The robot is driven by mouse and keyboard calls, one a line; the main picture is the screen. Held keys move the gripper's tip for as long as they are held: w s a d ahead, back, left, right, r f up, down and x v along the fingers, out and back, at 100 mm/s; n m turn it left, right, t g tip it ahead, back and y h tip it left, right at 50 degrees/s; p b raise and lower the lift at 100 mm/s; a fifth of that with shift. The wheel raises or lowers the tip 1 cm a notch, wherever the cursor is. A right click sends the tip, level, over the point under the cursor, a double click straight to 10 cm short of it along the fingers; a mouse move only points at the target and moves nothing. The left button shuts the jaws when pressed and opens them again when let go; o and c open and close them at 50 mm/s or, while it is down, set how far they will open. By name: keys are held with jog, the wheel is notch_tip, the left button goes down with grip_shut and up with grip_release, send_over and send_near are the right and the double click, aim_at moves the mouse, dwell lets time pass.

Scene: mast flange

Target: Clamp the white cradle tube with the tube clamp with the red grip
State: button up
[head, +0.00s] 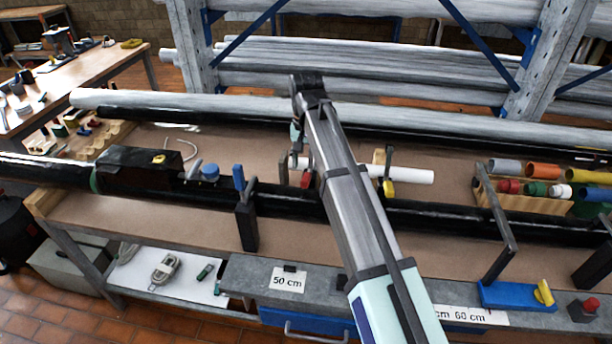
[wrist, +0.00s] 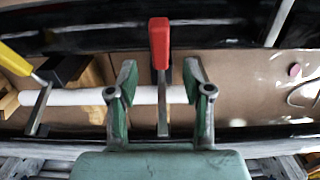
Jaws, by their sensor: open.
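The white cradle tube (head: 412,175) lies level across the bench, partly hidden by my arm in the head view; it also shows in the wrist view (wrist: 80,97). The tube clamp with the red grip (wrist: 159,45) stands at the tube, its metal bar (wrist: 163,115) crossing in front of it. In the head view its red grip (head: 307,179) shows just left of my arm. My gripper (wrist: 160,68) is open, with one finger on each side of this clamp's bar and a gap on both sides. I cannot tell whether the clamp is tight on the tube.
A clamp with a yellow grip (head: 389,188) stands farther along the tube; its yellow handle is at left in the wrist view (wrist: 14,60). A blue-grip clamp (head: 239,178) is on the long black pipe (head: 440,217). A rack of coloured tubes (head: 525,200) stands at right.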

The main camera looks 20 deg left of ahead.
aim_at(306, 177)
notch_tip(306, 177, down, 7)
jog(key=shift+p, duration=0.75)
grip_shut()
